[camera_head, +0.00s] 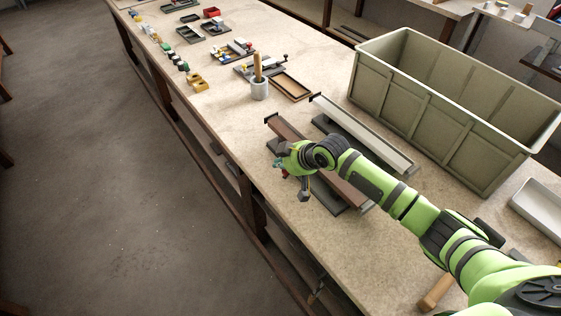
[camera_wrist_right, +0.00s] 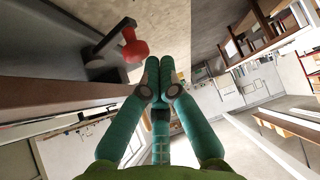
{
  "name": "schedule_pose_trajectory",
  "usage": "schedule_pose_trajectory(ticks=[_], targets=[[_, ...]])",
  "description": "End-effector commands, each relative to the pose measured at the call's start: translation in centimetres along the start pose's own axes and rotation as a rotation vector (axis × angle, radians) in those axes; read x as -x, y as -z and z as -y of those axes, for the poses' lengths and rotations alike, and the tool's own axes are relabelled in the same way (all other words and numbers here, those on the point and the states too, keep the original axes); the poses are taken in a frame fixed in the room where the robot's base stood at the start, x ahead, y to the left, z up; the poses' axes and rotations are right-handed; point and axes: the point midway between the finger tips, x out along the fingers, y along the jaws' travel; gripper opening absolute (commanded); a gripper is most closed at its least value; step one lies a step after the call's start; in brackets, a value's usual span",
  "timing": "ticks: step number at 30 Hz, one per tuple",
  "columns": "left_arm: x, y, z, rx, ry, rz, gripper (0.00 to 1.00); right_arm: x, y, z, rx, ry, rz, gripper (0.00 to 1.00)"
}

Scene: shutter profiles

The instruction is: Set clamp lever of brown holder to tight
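The brown holder (camera_head: 288,130) is a long brown profile on a dark grey base, lying on the bench, and my right arm crosses over it. In the right wrist view its brown side (camera_wrist_right: 62,94) runs along the left. The clamp lever (camera_wrist_right: 112,37) is a dark arm with a red knob (camera_wrist_right: 133,46), standing out beside the holder. My right gripper (camera_wrist_right: 160,68) is shut and empty, its fingertips together a little below and right of the red knob, seemingly apart from it. In the head view my right gripper (camera_head: 281,164) is at the holder's aisle side. My left gripper is out of view.
A white profile on a grey holder (camera_head: 365,134) lies parallel behind the brown one. A large green-grey crate (camera_head: 440,115) stands beyond. A grey cup with a wooden handle (camera_head: 259,88) and small trays are farther along the bench. The aisle floor at left is clear.

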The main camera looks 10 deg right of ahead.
Motion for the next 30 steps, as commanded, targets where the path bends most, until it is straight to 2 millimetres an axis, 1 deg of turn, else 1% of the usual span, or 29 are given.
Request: schedule_pose_trajectory(ticks=[30], targets=[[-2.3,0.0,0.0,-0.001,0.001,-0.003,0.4,0.6,-0.8,-0.1,0.124,0.116,0.0,0.0]])
